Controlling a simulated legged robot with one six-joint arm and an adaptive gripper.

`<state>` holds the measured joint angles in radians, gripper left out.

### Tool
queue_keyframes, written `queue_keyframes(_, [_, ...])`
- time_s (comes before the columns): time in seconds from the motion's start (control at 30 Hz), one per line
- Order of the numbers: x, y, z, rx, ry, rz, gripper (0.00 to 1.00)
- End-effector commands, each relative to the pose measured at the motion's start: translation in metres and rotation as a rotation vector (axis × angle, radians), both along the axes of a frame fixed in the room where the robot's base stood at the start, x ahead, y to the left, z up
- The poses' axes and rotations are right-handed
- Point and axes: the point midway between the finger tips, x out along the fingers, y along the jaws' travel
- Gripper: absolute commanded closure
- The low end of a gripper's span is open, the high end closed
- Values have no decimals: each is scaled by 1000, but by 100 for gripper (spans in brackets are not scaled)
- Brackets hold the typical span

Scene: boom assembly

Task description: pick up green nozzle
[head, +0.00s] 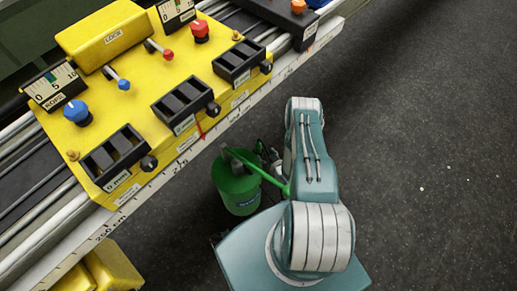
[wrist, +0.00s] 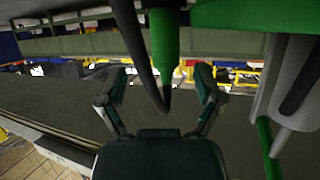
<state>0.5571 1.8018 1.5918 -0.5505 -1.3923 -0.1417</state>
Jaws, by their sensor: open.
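The green nozzle appears to be the slim green tube (wrist: 164,42) hanging down from the top in the wrist view. My gripper (wrist: 161,86) is open, its two dark fingers spread left and right. The tube's lower end lies between the fingers in the picture; I see no contact, and its distance is hard to judge. A black hose (wrist: 133,42) loops down beside and in front of the tube. In the head view a green canister (head: 236,192) stands on the floor, with a green tube (head: 262,170) slanting across its top. My gripper is mostly hidden there behind my arm.
A yellow control console (head: 140,85) with knobs and black blocks sits on a rail with a measuring scale (head: 185,158), close to the canister's upper left. A yellow part (head: 105,270) lies below the rail. The dark floor (head: 430,150) at right is clear.

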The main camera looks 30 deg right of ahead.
Motion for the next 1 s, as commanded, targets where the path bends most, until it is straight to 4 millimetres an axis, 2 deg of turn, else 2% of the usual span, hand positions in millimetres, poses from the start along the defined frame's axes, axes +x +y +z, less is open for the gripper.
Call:
queue_keyframes(0.17, [14,3,-5,-2,1,3,15])
queue_keyframes(0.5, [55,3,-22,1,1,2,15])
queue_keyframes(0.77, [59,3,-23,0,2,1,15])
queue_keyframes(0.8, [59,3,-23,0,1,1,24])
queue_keyframes(0.87, [59,3,-23,0,1,1,51])
queue_keyframes(0.9, [59,3,-23,-1,1,1,69])
queue_keyframes(0.97, [59,3,-23,-1,1,1,95])
queue_keyframes(1.0, [58,3,-23,0,2,1,100])
